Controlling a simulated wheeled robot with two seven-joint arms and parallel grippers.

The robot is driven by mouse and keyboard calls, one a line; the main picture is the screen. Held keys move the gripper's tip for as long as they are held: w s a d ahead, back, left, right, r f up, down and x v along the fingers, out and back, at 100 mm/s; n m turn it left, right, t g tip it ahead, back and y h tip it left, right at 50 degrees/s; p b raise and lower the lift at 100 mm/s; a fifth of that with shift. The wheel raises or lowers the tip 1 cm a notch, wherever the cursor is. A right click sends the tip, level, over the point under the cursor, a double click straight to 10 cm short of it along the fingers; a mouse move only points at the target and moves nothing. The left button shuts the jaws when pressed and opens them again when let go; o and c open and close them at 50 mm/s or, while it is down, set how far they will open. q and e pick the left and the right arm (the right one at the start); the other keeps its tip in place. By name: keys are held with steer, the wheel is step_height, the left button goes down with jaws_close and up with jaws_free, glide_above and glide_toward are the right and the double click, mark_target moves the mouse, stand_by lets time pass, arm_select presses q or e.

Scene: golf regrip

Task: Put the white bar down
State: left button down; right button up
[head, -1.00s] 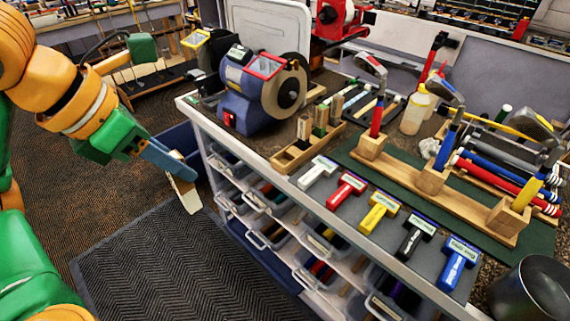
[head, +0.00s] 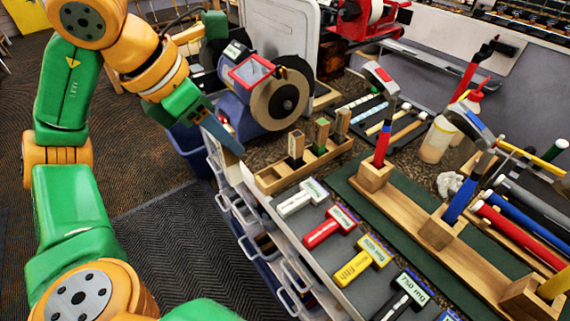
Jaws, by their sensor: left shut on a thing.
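My left gripper (head: 228,145) reaches in from the left, blue-grey fingers pointing down and right, above the near left corner of the workbench. It is shut on the white bar. The bar can hardly be made out here: the fingers cover it, and the pale bench edge and bins lie behind. A separate white T-shaped piece with a label (head: 301,198) lies on the grey bench strip, right of and apart from the gripper. My right gripper is not in view.
Red (head: 330,227), yellow (head: 364,262) and black (head: 403,297) T-shaped pieces lie along the bench front. A wooden block rack (head: 305,165) and a blue grinder (head: 262,95) stand close to the gripper. A wooden club stand (head: 440,232) is at the right. Clear bins (head: 240,212) sit below.

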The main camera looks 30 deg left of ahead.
arm_select(q)
steer(key=w+f+p, duration=0.1)
steer(key=w+f, duration=0.9)
steer(key=f, duration=0.2)
steer(key=shift+w+p, duration=0.25)
steer(key=shift+p, duration=0.15)
steer(key=c, duration=0.6)
jaws_free()
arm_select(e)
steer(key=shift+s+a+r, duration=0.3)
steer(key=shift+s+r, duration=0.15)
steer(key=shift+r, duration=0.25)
arm_select(q)
steer(key=v, duration=1.2)
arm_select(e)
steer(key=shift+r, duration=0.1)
